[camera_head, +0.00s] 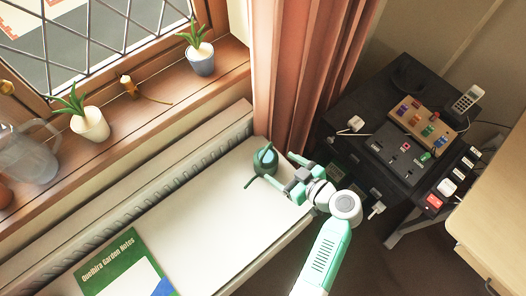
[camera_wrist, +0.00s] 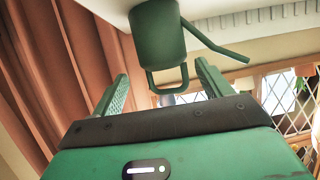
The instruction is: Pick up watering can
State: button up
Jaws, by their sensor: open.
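The watering can (camera_head: 264,160) is small and dark green, and stands on the white bench top beside the curtain in the head view. Its thin spout points toward the lower left. In the wrist view the watering can (camera_wrist: 159,36) is just beyond the fingers, with its loop handle facing my gripper and its spout reaching to the right. My gripper (camera_head: 291,169) is at its right side in the head view, with its fingers toward the can. In the wrist view my gripper (camera_wrist: 160,84) is open, and the handle loop shows between its two green fingertips. Contact cannot be told.
A green and white garden book (camera_head: 125,265) lies on the white bench top (camera_head: 190,215). The pink curtain (camera_head: 300,75) hangs close behind the can. A dark side table (camera_head: 345,100) with several gadgets stands right of my arm. Potted plants and a glass jug (camera_head: 28,155) line the sill.

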aim_at(266, 158)
jog(key=x, duration=0.7)
jog(key=shift+a+f, duration=0.25)
jog(key=shift+f, duration=0.05)
jog(key=shift+r, duration=0.1)
jog(key=c, duration=1)
jog(key=shift+c, duration=0.2)
jog(key=shift+r, duration=0.1)
jog(key=shift+r, duration=0.25)
jog(key=r, duration=0.3)
jog(key=shift+s+d, duration=0.2)
jog(key=s+d, duration=0.3)
jog(key=s, duration=0.4)
jog(key=s+d+r, duration=0.1)
jog(key=s+d, duration=0.3)
jog(key=s, duration=0.3)
